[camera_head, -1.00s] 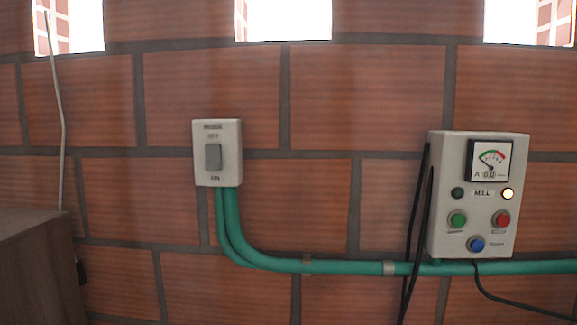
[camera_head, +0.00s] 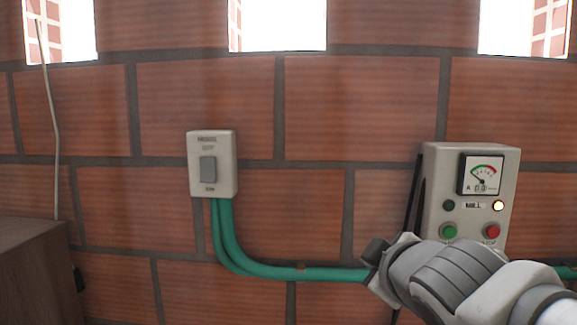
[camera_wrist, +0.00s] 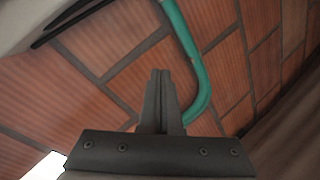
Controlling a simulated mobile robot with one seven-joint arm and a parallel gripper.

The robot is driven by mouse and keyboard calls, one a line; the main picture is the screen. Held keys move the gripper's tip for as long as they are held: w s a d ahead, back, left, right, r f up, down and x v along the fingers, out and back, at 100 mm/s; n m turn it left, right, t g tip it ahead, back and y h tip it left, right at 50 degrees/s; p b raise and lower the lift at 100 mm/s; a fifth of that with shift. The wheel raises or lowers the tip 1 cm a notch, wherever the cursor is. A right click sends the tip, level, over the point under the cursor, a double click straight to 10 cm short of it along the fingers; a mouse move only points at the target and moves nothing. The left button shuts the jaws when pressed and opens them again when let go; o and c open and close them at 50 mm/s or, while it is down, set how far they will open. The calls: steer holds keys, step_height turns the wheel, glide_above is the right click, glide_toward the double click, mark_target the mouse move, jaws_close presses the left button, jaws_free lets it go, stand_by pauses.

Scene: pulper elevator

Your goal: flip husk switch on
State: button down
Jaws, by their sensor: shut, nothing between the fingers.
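The husk switch (camera_head: 212,164) is a pale box on the brick wall, left of centre in the head view. Its grey rocker (camera_head: 208,169) sits between an upper label, seemingly OFF, and a lower one, seemingly ON. I cannot tell which way the rocker is tilted. My gripper (camera_head: 374,250) enters from the lower right in the head view, right of and below the switch, apart from it. In the wrist view my gripper (camera_wrist: 161,75) has its fingers together with nothing between them. The switch does not show clearly in the wrist view.
A mill control box (camera_head: 469,195) with gauge, lamps and buttons is on the right, partly hidden by my arm. Green conduit (camera_head: 255,267) runs down from the switch and right; it also shows in the wrist view (camera_wrist: 196,70). A wooden cabinet (camera_head: 35,270) stands lower left.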

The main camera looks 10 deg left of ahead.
steer(key=s+a+r+n+g+y+p, duration=0.1)
steer(key=a+r+n+y, duration=0.4)
steer(key=a, duration=0.5)
steer(key=s+a+r+n+g+y+p, duration=0.1)
steer(key=a+r+n+y, duration=0.4)
steer(key=a+n, duration=0.4)
steer(key=shift+a+n+g, duration=0.3)
steer(key=shift+a, duration=0.95)
steer(key=shift+a, duration=0.1)
steer(key=p, duration=0.1)
glide_toward(201, 179)
steer(key=x, duration=0.4)
steer(key=shift+s+a, duration=0.2)
steer(key=shift+a, duration=0.45)
steer(key=shift+w+f+p, duration=0.15)
steer(key=shift+w+p, duration=0.15)
steer(key=shift+w, duration=0.45)
